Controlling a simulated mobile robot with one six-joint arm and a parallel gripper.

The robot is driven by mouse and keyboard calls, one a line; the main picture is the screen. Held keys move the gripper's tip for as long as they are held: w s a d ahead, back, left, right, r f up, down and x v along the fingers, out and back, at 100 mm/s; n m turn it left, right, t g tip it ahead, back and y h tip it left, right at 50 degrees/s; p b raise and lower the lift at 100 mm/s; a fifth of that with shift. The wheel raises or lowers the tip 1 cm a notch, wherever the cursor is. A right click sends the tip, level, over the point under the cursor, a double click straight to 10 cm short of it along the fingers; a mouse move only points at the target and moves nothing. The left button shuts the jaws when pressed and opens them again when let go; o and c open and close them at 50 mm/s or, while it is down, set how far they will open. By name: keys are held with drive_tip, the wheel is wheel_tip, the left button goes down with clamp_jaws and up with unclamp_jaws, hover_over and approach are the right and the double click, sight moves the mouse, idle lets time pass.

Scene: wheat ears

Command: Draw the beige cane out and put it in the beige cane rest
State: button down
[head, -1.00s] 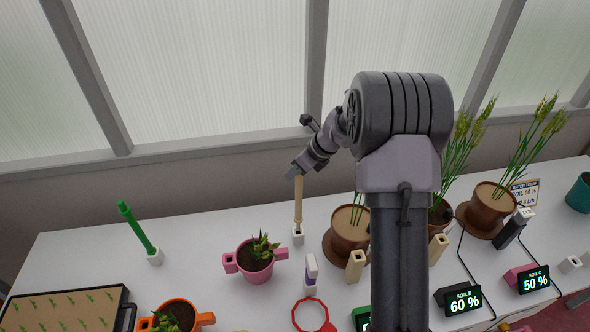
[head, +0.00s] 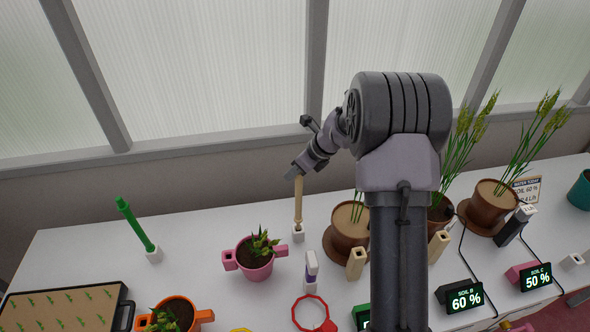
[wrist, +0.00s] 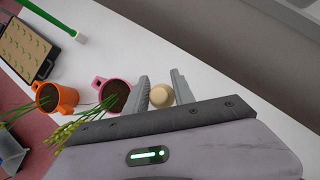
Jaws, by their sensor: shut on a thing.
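The beige cane (head: 298,204) stands upright, its lower end in a small white socket (head: 298,235) on the bench. My gripper (head: 297,173) is shut on the cane's upper end from above. In the wrist view the cane's round top (wrist: 161,96) sits between the two fingers of my gripper (wrist: 161,91). Two beige blocks with dark holes on top stand to the right of the cane, a nearer one (head: 356,264) and a farther one (head: 439,247). I cannot tell which of them is the beige cane rest.
A brown pot (head: 348,232) with wheat is close by.

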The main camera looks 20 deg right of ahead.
drive_tip(key=shift+f+b, duration=1.85)
drive_tip(key=shift+f, duration=0.6)
drive_tip(key=c, duration=1)
unclamp_jaws()
drive_tip(key=shift+o, duration=0.2)
drive_tip(key=shift+r, duration=0.1)
drive_tip(key=p+v, duration=0.4)
drive_tip(key=v, duration=1.3)
drive_tip(key=s+a+n+b, duration=1)
drive_tip(key=s+a+n, duration=0.2)
drive_tip(key=a, duration=0.2)
drive_tip(key=s+a+f+n+b, duration=0.3)
drive_tip(key=s+n, duration=0.3)
drive_tip(key=s, duration=0.1)
drive_tip(key=s+a+f+n+h+b, duration=0.1)
drive_tip(key=s+a+f+n+b, duration=0.2)
drive_tip(key=s+n, duration=0.4)
drive_tip(key=shift+s+f+h, duration=0.3)
drive_tip(key=shift+s, duration=0.45)
